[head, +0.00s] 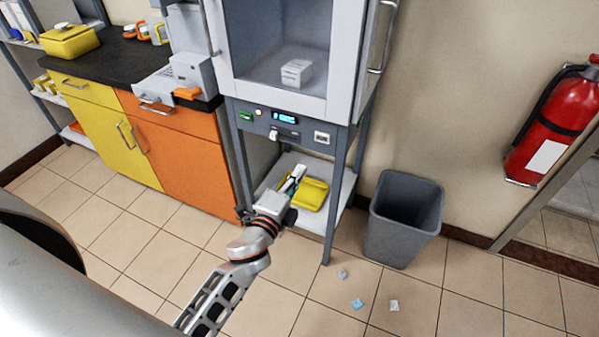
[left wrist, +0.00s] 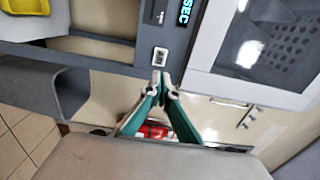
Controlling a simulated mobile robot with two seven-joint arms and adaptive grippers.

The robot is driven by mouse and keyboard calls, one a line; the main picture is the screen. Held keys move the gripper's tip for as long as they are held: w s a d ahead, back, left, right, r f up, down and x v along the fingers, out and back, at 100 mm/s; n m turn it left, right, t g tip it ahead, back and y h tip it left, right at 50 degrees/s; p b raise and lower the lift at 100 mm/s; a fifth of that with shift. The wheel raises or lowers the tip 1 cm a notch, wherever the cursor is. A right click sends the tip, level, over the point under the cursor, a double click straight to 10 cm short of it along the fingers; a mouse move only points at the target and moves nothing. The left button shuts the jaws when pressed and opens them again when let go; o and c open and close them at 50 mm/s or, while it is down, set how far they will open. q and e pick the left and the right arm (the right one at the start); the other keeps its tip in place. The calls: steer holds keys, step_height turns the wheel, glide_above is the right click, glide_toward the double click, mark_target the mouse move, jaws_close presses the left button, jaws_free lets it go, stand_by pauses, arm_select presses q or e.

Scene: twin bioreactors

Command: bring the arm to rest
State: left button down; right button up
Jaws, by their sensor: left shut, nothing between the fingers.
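My left gripper (head: 297,175) is shut and empty, with its arm coming up from the bottom of the head view. In that view its fingers overlap the lower shelf of the cabinet stand, in front of a yellow item (head: 311,194). In the left wrist view the green-padded fingers (left wrist: 160,82) meet at their tips, with nothing between them. They appear in front of the cabinet's grey control panel edge; whether they touch it cannot be told. My right gripper is not in view.
A glass-fronted cabinet (head: 340,55) stands on grey legs. A grey bin (head: 403,218) is to its right, with small scraps (head: 357,303) on the floor nearby. Yellow and orange drawers (head: 178,160) stand left. A fire extinguisher (head: 557,120) hangs at the right. Tiled floor in front is mostly clear.

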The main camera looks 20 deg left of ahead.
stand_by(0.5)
arm_select(q)
steer(key=s+d+f+n+g+h, duration=0.1)
steer(key=s+f+n+g, duration=0.2)
steer(key=s+f+n, duration=0.4)
steer(key=s+d+f+n+g+h+p, duration=0.1)
steer(key=s+f+n+g, duration=0.3)
steer(key=s+f+n, duration=0.3)
steer(key=s+f, duration=0.5)
steer(key=s, duration=0.6)
steer(key=shift+g, duration=0.3)
steer(key=shift+w, duration=0.1)
stand_by(1.1)
